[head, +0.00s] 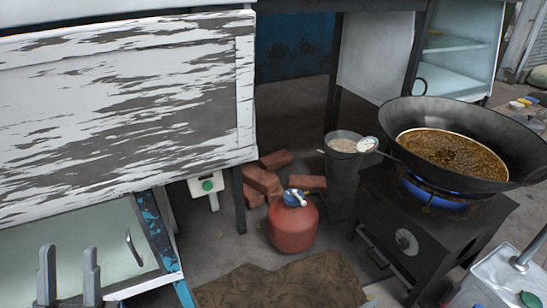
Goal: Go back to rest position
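My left gripper (68,254) is at the bottom left. Its two dark grey fingers point up and stand apart, with nothing between them. It appears in front of a pale glass-like panel (60,240) below the worn white cabinet. My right gripper is not in view. A large black wok (485,118) at the right holds brown, bubbling liquid (450,152). It sits over a blue flame on a dark stove (425,235). A utensil with a round pale end (368,145) extends past the wok's left side.
The peeling white cabinet (120,100) fills the upper left. A red gas cylinder (293,228), bricks (262,180) and a grey bucket (343,165) stand on the floor. A brown mat (285,283) lies in front. A light metal object (500,282) is at the bottom right.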

